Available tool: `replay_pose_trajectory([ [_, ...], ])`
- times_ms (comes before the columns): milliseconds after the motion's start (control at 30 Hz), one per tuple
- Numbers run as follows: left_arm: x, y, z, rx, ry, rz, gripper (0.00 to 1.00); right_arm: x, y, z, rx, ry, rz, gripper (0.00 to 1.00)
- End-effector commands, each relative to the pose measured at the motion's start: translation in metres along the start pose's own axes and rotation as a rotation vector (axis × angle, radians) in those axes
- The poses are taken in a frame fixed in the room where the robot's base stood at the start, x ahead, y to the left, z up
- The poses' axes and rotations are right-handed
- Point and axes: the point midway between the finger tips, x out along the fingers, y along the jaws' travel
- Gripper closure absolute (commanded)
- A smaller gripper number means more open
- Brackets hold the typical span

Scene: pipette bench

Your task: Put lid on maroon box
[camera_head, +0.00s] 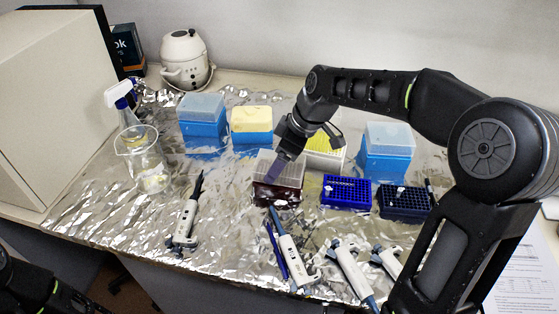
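The maroon box (278,194) stands on the foil near the middle of the bench. A translucent greyish lid (263,163) sits at its top and looks about level. I cannot tell whether it is fully seated. My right gripper (279,168) reaches down from the upper right, with its fingers at the lid and overlapping it in the picture. Whether the fingers grip the lid or are parted is too small to tell. The gripper hides part of the lid's right side. Part of my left arm shows at the lower left corner; its gripper is out of view.
Blue boxes (202,137) with lids stand behind left, and another (386,163) at right. A yellow rack (325,153) and a blue rack (346,192) stand right of the maroon box. Several pipettes (290,257) lie in front. A beaker (143,165) and spray bottle stand left.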

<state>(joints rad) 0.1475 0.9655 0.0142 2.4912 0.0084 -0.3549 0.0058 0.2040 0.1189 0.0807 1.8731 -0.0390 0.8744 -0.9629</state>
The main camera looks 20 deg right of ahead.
Motion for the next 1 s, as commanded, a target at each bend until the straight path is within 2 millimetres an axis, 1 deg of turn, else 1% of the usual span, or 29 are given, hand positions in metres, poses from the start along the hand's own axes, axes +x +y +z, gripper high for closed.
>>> replay_pose_trajectory([
  [33, 0.002, -0.001, 0.0, 0.0, 0.0, 0.0, 0.64, 0.004, -0.001, 0.004, 0.002, -0.007, -0.006, 0.59],
  [433, 0.004, -0.002, 0.0, 0.0, 0.0, 0.0, 0.64, 0.009, -0.003, 0.007, 0.004, -0.013, -0.013, 0.59],
  [500, 0.006, -0.002, 0.0, 0.0, 0.0, 0.0, 0.64, 0.011, -0.003, 0.008, 0.004, -0.013, -0.014, 0.72],
  [533, 0.007, -0.003, 0.0, 0.0, 0.0, 0.0, 0.64, 0.012, -0.003, 0.009, 0.005, -0.014, -0.014, 0.72],
  [567, 0.008, -0.003, 0.0, 0.0, 0.0, 0.0, 0.64, 0.013, -0.003, 0.009, 0.005, -0.014, -0.014, 0.8],
  [667, 0.009, -0.003, 0.0, 0.0, 0.0, 0.0, 0.64, 0.015, -0.003, 0.01, 0.006, -0.015, -0.015, 0.8],
  [700, 0.009, -0.004, 0.0, 0.0, 0.0, 0.0, 0.64, 0.015, -0.003, 0.01, 0.006, -0.016, -0.015, 0.89],
  [900, 0.009, -0.003, 0.0, 0.0, 0.0, 0.0, 0.64, 0.015, -0.003, 0.011, 0.007, -0.017, -0.015, 0.9],
  [933, 0.009, -0.003, 0.0, 0.0, 0.0, 0.0, 0.64, 0.015, -0.003, 0.011, 0.007, -0.017, -0.015, 0.2],
  [1000, 0.009, -0.003, 0.0, 0.0, 0.0, 0.0, 0.64, 0.014, -0.003, 0.011, 0.006, -0.016, -0.015, 0.14],
])
